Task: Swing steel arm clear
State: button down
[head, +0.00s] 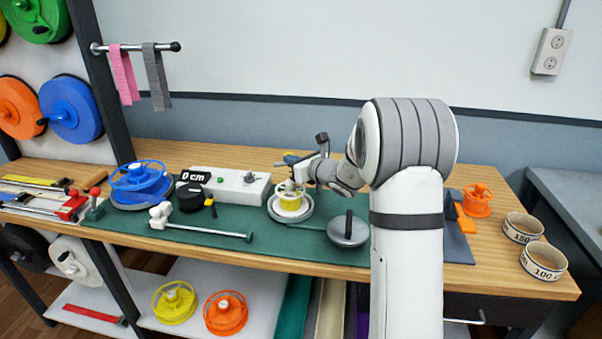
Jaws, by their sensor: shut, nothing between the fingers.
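A thin steel arm (212,231) with a white block at its left end lies low across the front of the green mat (110,219). My gripper (290,186) is well to the right of the steel arm, pointing down just over a small yellow spool (290,202) on a grey round plate (277,216). The fingers look shut and are small in view. I cannot tell whether they touch the spool. My own arm covers the mat's right part.
A white box with a "0 cm" display (235,186) stands behind the steel arm. A black disc (191,197) and a blue reel (140,187) are at left. A grey disc with an upright handle (348,230) is right of the spool. Two cups (543,262) stand at far right.

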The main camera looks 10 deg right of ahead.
jog(key=shift+w+a+b, duration=0.15)
jog(key=shift+w+b, duration=0.4)
jog(key=shift+w, duration=0.35)
jog(key=shift+w+a+b, duration=0.1)
jog(key=shift+w+b, duration=0.4)
jog(key=shift+w, duration=0.45)
jog(key=s+a+r+b, duration=0.2)
jog(key=s+a+b, duration=0.1)
jog(key=s, duration=1)
jog(key=shift+s+r, duration=0.2)
jog(key=shift+s, duration=0.05)
